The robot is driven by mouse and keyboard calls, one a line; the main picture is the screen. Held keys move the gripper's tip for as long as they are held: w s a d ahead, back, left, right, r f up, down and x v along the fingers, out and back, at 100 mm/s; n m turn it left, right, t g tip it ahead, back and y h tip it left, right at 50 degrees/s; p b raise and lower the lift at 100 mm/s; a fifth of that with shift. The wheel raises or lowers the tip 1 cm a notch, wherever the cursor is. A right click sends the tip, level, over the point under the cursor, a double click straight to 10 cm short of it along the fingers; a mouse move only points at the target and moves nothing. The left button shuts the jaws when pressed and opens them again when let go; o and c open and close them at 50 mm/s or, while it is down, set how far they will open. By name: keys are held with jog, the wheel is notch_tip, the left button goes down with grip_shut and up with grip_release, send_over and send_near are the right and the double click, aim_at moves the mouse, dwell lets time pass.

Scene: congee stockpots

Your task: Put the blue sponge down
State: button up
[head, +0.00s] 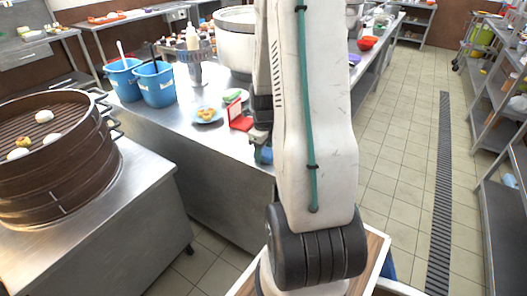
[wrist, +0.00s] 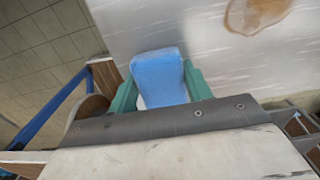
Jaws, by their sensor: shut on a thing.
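The blue sponge (wrist: 160,78) is between the two green fingers of my gripper (wrist: 158,90) in the wrist view. The gripper is shut on it, and its far end sticks out past the fingertips. The steel counter (wrist: 130,20) lies beyond the sponge; I cannot tell whether they touch. In the head view my gripper (head: 262,150) is at the counter's (head: 190,135) right edge, partly hidden behind my arm.
A brown spill (wrist: 256,12) is on the counter. Near the gripper are a red holder (head: 240,120) and a plate of food (head: 207,114). Two blue buckets (head: 154,85) and a large pot (head: 234,45) stand farther back. A bamboo steamer (head: 60,170) is left. The right aisle is clear.

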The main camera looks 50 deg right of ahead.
jog(key=shift+f, duration=0.15)
jog(key=o, duration=1.1)
jog(key=shift+s+f, duration=0.1)
jog(key=shift+a, duration=0.15)
jog(key=shift+a+f, duration=0.1)
